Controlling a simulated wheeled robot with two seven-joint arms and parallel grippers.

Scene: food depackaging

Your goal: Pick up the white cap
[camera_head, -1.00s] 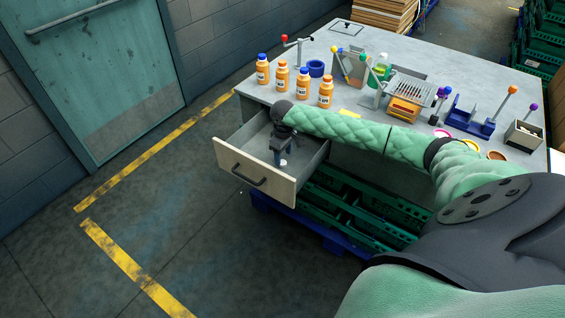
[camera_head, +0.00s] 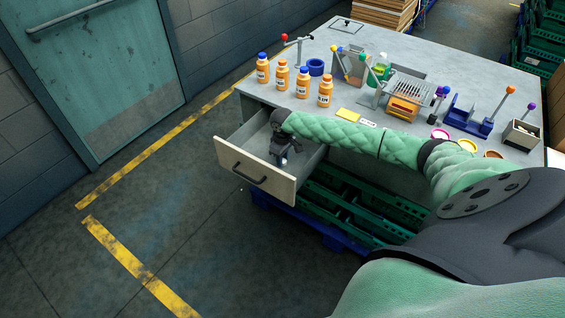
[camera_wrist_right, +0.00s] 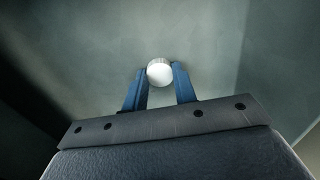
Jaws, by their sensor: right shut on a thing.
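The white cap (camera_wrist_right: 160,72) is a small round piece between the blue fingertips of my right gripper (camera_wrist_right: 160,77) in the right wrist view. The fingers touch its two sides and are shut on it. In the head view my right gripper (camera_head: 283,161) is inside the open drawer (camera_head: 240,141), close to its front panel, and points down. My left gripper is not in view.
The drawer's walls surround my right gripper, with its wooden front (camera_head: 254,172) nearest. On the table (camera_head: 440,69) stand several orange bottles (camera_head: 325,93), a blue ring (camera_head: 315,67) and a wire rack (camera_head: 407,90). Green crates (camera_head: 350,212) lie below. The floor at left is clear.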

